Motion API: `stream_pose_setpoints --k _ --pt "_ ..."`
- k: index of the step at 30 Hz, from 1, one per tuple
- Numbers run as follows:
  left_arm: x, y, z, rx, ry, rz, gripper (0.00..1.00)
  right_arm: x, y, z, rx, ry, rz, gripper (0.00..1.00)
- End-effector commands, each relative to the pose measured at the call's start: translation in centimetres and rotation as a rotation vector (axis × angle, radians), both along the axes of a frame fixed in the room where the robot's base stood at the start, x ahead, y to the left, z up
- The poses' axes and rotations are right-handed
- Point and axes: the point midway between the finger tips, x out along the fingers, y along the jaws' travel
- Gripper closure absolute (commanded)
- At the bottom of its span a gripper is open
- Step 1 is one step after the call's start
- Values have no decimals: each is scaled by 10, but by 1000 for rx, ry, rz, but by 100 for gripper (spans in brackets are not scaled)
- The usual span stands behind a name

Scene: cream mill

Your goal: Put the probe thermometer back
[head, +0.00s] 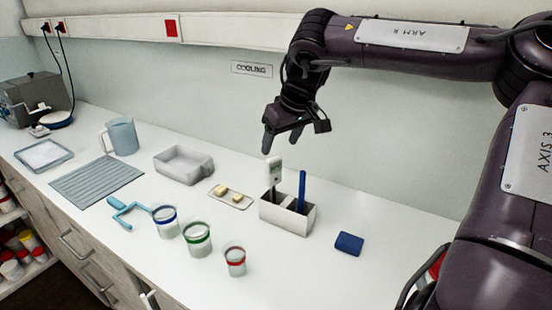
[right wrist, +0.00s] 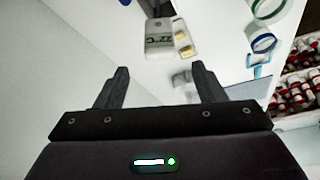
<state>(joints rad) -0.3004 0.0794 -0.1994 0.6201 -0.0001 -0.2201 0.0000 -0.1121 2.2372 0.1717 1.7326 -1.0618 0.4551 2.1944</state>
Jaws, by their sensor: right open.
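The probe thermometer (head: 273,171), white with a small display, stands upright in the left part of a metal holder box (head: 299,221). Its lower end is hidden inside the box. My right gripper (head: 279,143) is open and empty, with its fingers pointing down just above the thermometer's top. In the right wrist view the thermometer (right wrist: 158,42) lies ahead of the open fingers (right wrist: 160,72), not between them. A dark blue handled tool (head: 301,187) stands in the right part of the box. My left gripper does not show.
A small tray (head: 240,203) with yellowish pieces and a grey bin (head: 190,172) lie left of the box. Jars with blue, green and red bands (head: 197,240) stand in front. A dark blue block (head: 349,243) lies at the right. The counter around it is clear.

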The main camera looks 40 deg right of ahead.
Motion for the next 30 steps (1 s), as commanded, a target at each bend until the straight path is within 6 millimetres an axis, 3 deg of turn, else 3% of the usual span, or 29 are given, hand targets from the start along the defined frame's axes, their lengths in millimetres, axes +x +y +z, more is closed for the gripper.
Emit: stream_pose_setpoints --k 6,26,30 --pt "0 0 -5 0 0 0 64 -10 1 25 -1 -2 0 37" --pt "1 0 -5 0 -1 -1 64 -12 1 29 0 1 0 37" --pt "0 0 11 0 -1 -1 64 -12 1 45 0 0 0 37"
